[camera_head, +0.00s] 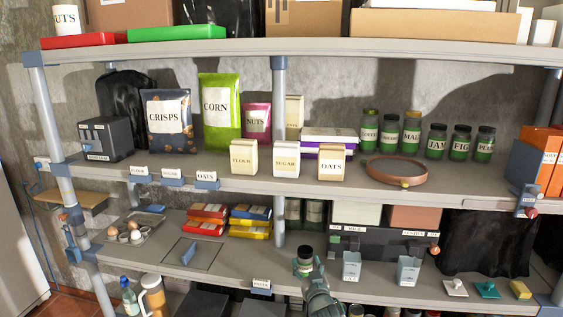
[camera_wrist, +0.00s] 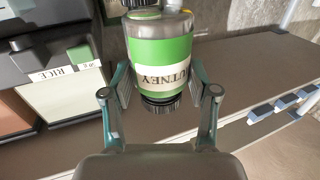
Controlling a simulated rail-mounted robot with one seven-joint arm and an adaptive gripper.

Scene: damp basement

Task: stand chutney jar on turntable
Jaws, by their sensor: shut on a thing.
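The chutney jar (camera_head: 304,266) has a dark lid, a green body and a pale label. It is upright in the head view, in front of the lower shelf. In the wrist view, where its lettering appears upside down, the jar (camera_wrist: 160,52) sits between the fingers. My gripper (camera_head: 312,275) is shut on it; both fingers also show in the wrist view (camera_wrist: 160,92). The turntable (camera_head: 396,172) is a round brown tray with a raised rim and a small yellowish knob in front. It lies on the middle shelf, above and right of my gripper, and looks empty.
Dark-lidded jars (camera_head: 460,142) stand right of the turntable, others (camera_head: 390,132) behind it. An oats box (camera_head: 331,162) is close on its left. The middle shelf's front edge (camera_head: 300,190) lies above my gripper. Two small pale bins (camera_head: 408,270) stand on the lower shelf to the right.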

